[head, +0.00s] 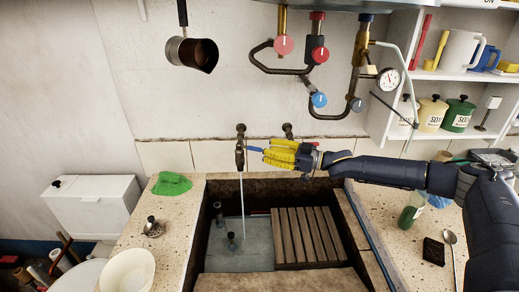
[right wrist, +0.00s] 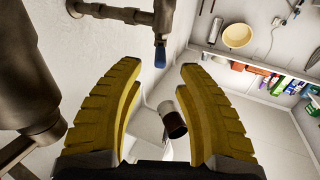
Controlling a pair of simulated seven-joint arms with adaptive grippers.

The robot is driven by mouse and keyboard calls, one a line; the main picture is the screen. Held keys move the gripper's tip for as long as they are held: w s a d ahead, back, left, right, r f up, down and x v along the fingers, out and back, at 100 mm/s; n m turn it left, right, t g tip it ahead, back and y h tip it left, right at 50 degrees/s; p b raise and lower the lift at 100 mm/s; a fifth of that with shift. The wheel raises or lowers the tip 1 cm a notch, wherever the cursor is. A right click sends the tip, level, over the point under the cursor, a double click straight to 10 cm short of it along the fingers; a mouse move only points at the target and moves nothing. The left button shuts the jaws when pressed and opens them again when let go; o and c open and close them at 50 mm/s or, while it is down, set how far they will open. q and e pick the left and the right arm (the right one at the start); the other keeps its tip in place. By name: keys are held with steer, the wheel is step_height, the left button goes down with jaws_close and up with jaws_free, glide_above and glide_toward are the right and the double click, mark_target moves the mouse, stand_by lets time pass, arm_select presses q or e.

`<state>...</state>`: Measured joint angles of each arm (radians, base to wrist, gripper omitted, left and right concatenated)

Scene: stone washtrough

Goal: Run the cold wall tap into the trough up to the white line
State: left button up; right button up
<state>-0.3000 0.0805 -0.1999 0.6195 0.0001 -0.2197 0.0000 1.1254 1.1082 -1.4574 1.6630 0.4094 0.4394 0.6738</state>
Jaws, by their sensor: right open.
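The cold wall tap (head: 240,146) is on the wall above the trough, with a blue-tipped lever (head: 254,149) pointing right. A thin pale stream (head: 242,205) falls from its spout into the stone trough (head: 192,238). The trough floor looks grey and wet; I cannot tell the water's depth. I cannot make out the white line. My right gripper (head: 268,156) has yellow fingers and is just right of the lever. In the right wrist view the gripper (right wrist: 160,78) is open and empty, with the blue lever tip (right wrist: 160,56) beyond and between its fingertips. My left gripper is out of view.
A second wall fitting (head: 288,130) is partly behind my right gripper. A slatted wooden rack (head: 308,236) lies in the trough's right side. A green cloth (head: 171,184) and white bowl (head: 128,271) are on the left ledge. A green bottle (head: 410,213) stands on the right counter.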

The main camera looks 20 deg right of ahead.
steer(key=v, duration=0.6)
steer(key=shift+s, duration=0.1)
steer(key=shift+c, duration=0.2)
